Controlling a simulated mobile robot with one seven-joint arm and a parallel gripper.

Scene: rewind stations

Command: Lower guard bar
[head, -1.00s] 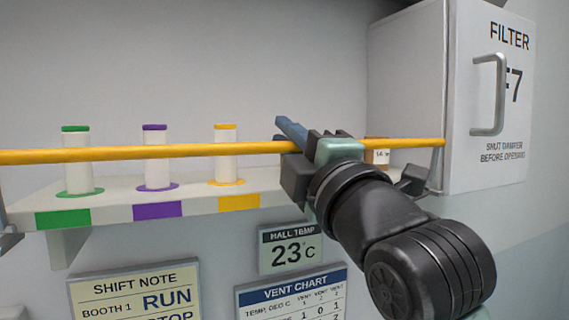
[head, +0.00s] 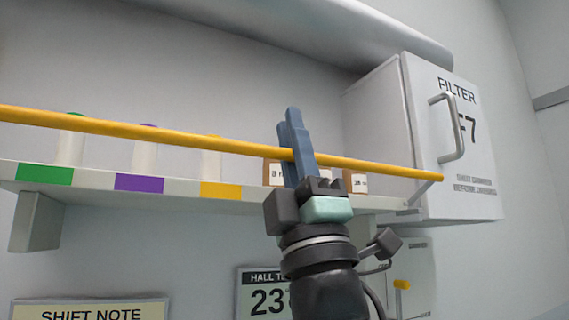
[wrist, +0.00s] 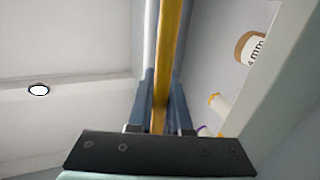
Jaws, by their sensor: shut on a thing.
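The yellow guard bar (head: 190,140) runs across the front of the shelf in the head view, from the left edge to a bracket near the filter box. My gripper (head: 295,150) is shut on the bar toward its right part, with its blue fingers pointing up on either side of it. In the wrist view the bar (wrist: 170,55) passes between the two fingers (wrist: 161,103). The bar's left end is outside the head view.
The shelf (head: 90,178) carries green, purple and yellow marks, with white posts partly hidden behind the bar. Small brown labelled containers (head: 355,181) stand behind my gripper. A white filter box (head: 450,140) with a handle (head: 452,128) stands at the right. Signs hang below.

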